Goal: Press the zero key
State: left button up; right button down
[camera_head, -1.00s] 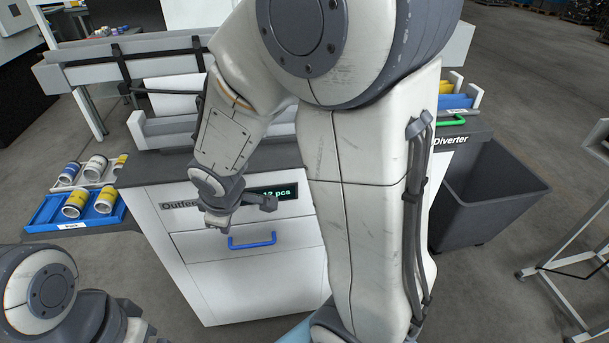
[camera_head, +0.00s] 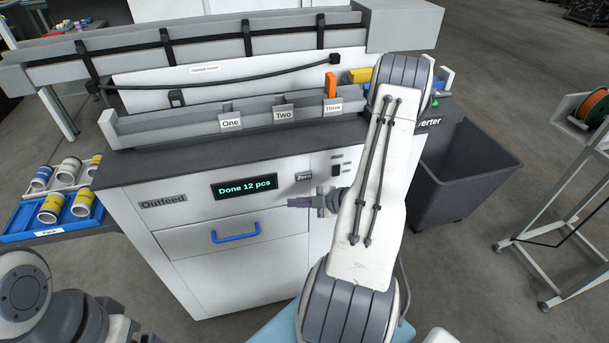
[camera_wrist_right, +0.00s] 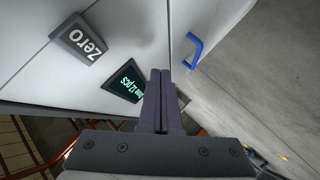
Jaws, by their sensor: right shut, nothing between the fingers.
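The zero key (camera_head: 304,176) is a small grey block labelled "Zero" on the white front of the outfeed cabinet, right of the display. In the right wrist view the key (camera_wrist_right: 80,38) is large at the upper left. My right gripper (camera_head: 291,202) is shut and empty. In the head view it is just below the key, its fingers pointing left. In the right wrist view its shut fingertips (camera_wrist_right: 160,74) lie to the right of the key and below it, apart from it. My left arm shows at the lower left of the head view, but its fingers are out of view.
The display (camera_head: 244,187) reads "Done 12 pcs". A blue drawer handle (camera_head: 236,232) is below it. Small dark switches (camera_head: 337,163) sit right of the key. A grey channel (camera_head: 180,130) with tabs One, Two and Three runs along the cabinet top. A dark bin (camera_head: 462,175) stands at right.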

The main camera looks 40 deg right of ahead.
jog(key=s+d+r+t, duration=0.1)
jog(key=s+r+t, duration=0.1)
jog(key=s+t, duration=0.3)
jog(key=s, duration=0.3)
jog(key=shift+d+r+m+y+p, duration=0.25)
jog(key=shift+d+m+y+p, duration=0.05)
jog(key=shift+d+m, duration=0.1)
jog(key=b, duration=0.1)
send_near(297, 179)
jog(key=shift+a+x, duration=0.1)
jog(key=shift+x, duration=1.05)
jog(key=shift+a+x, duration=0.15)
jog(key=shift+x, duration=1)
jog(key=shift+s+f, duration=0.1)
jog(key=shift+b, duration=0.3)
jog(key=shift+w+d, duration=0.15)
jog(key=shift+w, duration=0.2)
